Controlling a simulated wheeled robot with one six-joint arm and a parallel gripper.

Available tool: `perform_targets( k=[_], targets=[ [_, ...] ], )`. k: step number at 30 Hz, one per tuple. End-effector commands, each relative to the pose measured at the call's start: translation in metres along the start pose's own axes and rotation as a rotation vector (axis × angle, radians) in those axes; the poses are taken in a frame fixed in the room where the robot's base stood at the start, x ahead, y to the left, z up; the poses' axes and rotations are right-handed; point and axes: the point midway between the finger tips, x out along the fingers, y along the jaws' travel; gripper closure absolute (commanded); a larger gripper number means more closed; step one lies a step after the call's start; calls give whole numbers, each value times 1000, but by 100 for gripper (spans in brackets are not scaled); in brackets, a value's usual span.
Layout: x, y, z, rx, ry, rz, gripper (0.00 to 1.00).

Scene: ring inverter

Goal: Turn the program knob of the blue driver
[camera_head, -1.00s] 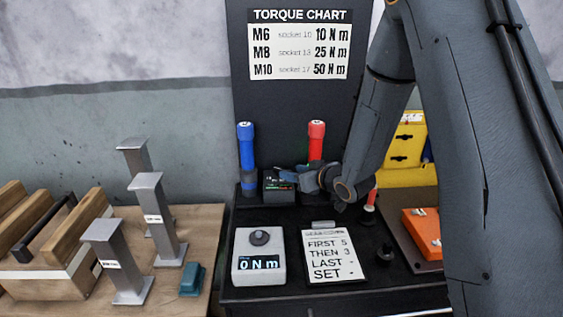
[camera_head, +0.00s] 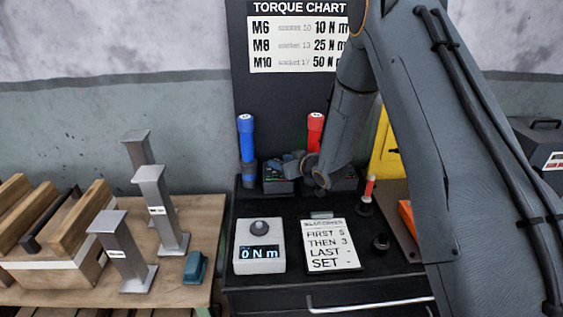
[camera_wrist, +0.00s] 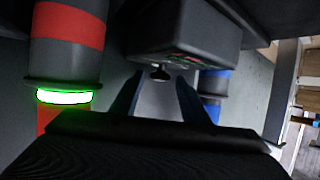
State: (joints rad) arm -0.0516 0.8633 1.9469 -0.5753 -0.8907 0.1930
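The blue driver (camera_head: 247,143) stands upright at the back of the dark bench. A dark box (camera_head: 277,180) with a small green display stands just right of it. In the wrist view the dark box (camera_wrist: 185,35) is at the top, with a small dark knob (camera_wrist: 160,73) on its face, and the blue driver (camera_wrist: 213,88) is partly hidden at right. My gripper (camera_wrist: 158,85) is open and empty; its two blue-grey fingers spread to either side below the knob, and I cannot tell whether they touch it. In the head view my gripper (camera_head: 294,166) is in front of the box, partly hiding it.
The red driver (camera_head: 315,128) stands close beside my gripper; in the wrist view a driver with a red band (camera_wrist: 68,28) and lit green ring is at left. A white 0 N m meter (camera_head: 259,246) and a note card (camera_head: 331,245) lie in front. Grey posts (camera_head: 160,205) stand left.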

Motion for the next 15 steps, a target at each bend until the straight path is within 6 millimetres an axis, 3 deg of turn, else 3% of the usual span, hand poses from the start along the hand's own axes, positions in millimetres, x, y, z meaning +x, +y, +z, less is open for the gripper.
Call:
perform_targets(
  k=[1,6,15],
  targets=[
    [0,0,0,0,0,0,67],
    [0,0,0,0,0,0,95],
    [0,-2,0,11,0,27,96]
  ],
)
